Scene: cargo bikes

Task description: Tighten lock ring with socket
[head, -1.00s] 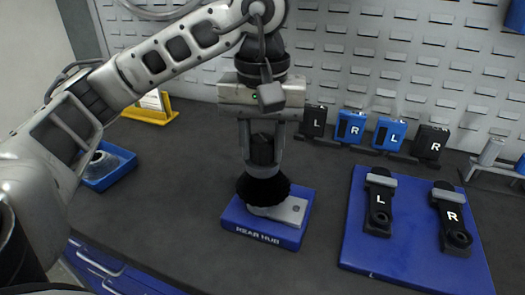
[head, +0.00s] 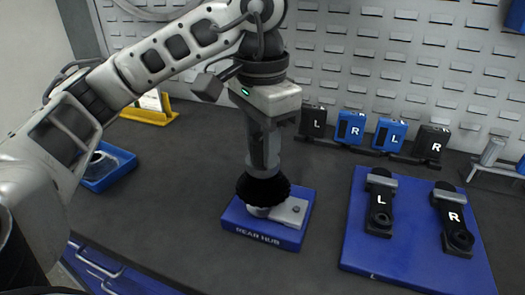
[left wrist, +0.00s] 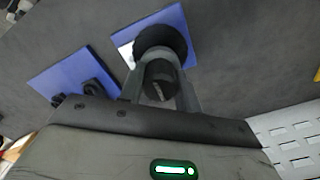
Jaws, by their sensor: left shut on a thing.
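My left gripper (head: 264,168) points straight down over the blue rear hub stand (head: 254,232), shut on the dark grey socket tool (head: 264,145). In the left wrist view the socket (left wrist: 160,80) sits between the two fingers. Its lower end meets the black toothed sprocket (head: 263,188) on the stand; the sprocket also shows in the left wrist view (left wrist: 158,36). The lock ring is hidden under the socket. A grey metal plate (head: 292,210) lies on the stand beside the sprocket. My right gripper is not in view.
A blue mat (head: 355,235) at the right holds two black crank arms marked L (head: 379,205) and R (head: 455,222). Black and blue blocks (head: 350,127) marked L and R stand behind. A blue tray (head: 118,165) and yellow holder (head: 150,116) are at the left.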

